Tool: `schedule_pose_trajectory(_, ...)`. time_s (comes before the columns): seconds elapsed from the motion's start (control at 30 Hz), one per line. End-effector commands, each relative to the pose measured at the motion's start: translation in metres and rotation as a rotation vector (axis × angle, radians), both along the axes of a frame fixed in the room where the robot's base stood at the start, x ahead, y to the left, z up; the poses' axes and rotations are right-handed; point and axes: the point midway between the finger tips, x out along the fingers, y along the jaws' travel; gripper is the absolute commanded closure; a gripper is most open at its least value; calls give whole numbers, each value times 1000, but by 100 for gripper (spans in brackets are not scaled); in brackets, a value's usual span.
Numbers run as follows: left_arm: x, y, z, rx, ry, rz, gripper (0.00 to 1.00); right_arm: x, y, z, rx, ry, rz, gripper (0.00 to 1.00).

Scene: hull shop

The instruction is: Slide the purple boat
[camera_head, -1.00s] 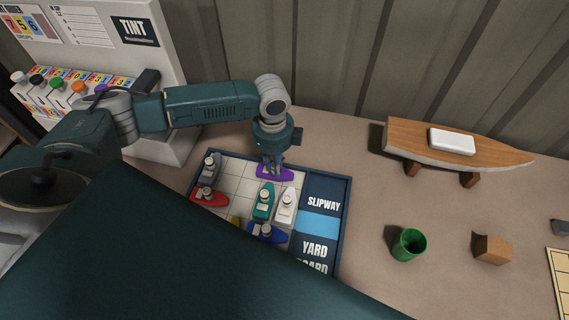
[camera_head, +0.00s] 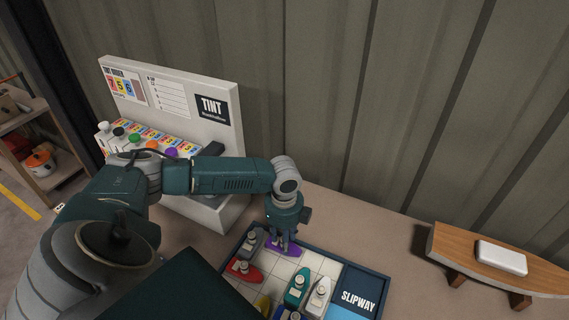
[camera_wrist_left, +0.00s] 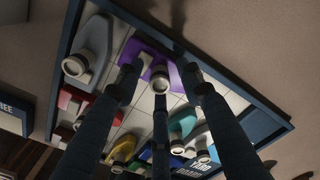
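The purple boat (camera_head: 290,249) sits in the back row of the navy-framed yard board (camera_head: 345,262), close to the right of the grey boat (camera_head: 252,241). My left gripper (camera_head: 283,238) points down over the purple boat. In the left wrist view, its fingers (camera_wrist_left: 161,76) stand around the grey funnel of the purple boat (camera_wrist_left: 144,50). Whether they press on it I cannot tell. The red boat (camera_head: 240,272), teal boat (camera_head: 297,290) and white boat (camera_head: 318,299) are nearer on the board. My right gripper is not in view.
The tint machine (camera_head: 185,92) with coloured knobs stands left behind the board. A wooden hull shape (camera_head: 490,262) with a white block (camera_head: 502,257) is at the right. Pale cells right of the purple boat look free. My own dark body hides the board's near part.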

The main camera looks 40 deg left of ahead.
Motion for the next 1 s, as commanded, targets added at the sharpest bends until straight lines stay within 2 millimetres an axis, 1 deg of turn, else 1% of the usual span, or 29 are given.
schedule_pose_trajectory(0.17, 0, 0, 1, 0, 1, 0, 63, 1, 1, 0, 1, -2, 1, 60)
schedule_pose_trajectory(0.27, 0, 0, 9, -1, -1, 0, 63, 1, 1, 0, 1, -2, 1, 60)
schedule_pose_trajectory(0.37, 0, 0, 25, 0, -2, 0, 63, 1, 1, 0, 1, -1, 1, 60)
schedule_pose_trajectory(0.6, 0, 0, 77, 0, -3, -1, 63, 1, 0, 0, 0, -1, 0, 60)
schedule_pose_trajectory(0.7, 0, 0, 95, 0, -3, 0, 63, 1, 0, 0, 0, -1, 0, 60)
schedule_pose_trajectory(0.83, 0, 0, 112, -1, -3, 0, 63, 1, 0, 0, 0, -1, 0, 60)
schedule_pose_trajectory(1.0, 0, 0, 120, 0, 0, 0, 63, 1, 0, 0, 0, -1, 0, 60)
